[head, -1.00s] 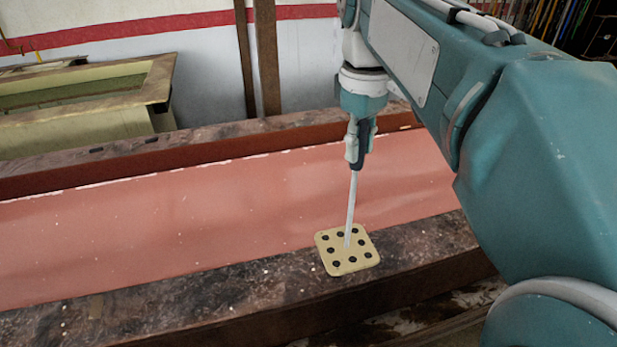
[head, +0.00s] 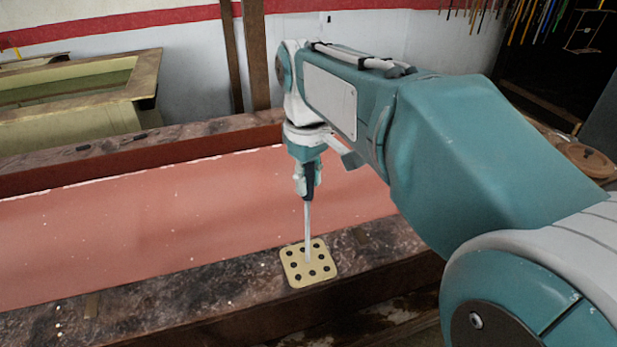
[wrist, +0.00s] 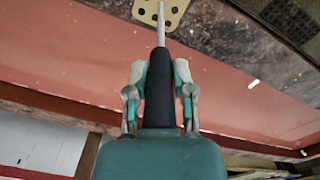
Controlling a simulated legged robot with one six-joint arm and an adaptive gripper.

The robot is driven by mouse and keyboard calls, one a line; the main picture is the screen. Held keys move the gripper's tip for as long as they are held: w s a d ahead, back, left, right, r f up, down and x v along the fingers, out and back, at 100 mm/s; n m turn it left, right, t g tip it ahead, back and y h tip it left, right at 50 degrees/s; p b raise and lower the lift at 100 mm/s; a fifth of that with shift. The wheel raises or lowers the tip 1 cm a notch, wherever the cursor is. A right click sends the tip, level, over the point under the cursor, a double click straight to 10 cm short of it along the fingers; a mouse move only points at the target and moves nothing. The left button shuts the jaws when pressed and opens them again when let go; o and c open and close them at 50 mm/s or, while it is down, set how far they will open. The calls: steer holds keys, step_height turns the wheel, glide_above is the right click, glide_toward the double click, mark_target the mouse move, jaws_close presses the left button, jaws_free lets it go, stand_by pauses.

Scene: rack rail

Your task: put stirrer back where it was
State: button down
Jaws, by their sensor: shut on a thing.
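The stirrer (head: 307,225) is a thin pale rod with a dark handle, held upright and pointing down. My gripper (head: 304,182) is shut on its dark handle, which shows between the two fingers in the wrist view (wrist: 160,90). The rack is a cream square block (head: 294,277) with rows of dark holes, on the near dark ledge. The rod's lower end overlaps the middle of the block in the head view. I cannot tell whether the tip is in a hole or just above it. In the wrist view, part of the block (wrist: 176,8) shows at the top edge.
A dark mottled ledge (head: 190,285) runs along the front of a wide pinkish-red surface (head: 130,220). A similar ledge lies behind it. A cream frame-like box (head: 80,115) stands at the back left. Round brown items (head: 585,158) lie at the far right.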

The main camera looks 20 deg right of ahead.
steer(key=shift+c, duration=2.4)
jaws_free()
steer(key=shift+d, duration=0.5)
steer(key=shift+a+r, duration=0.15)
step_height(320, 180, up, 12)
steer(key=shift+a+f, duration=0.1)
steer(key=s+f+m+t, duration=0.5)
steer(key=s+f, duration=0.8)
steer(key=f, duration=0.5)
steer(key=shift+s+t, duration=0.3)
steer(key=shift+s, duration=0.1)
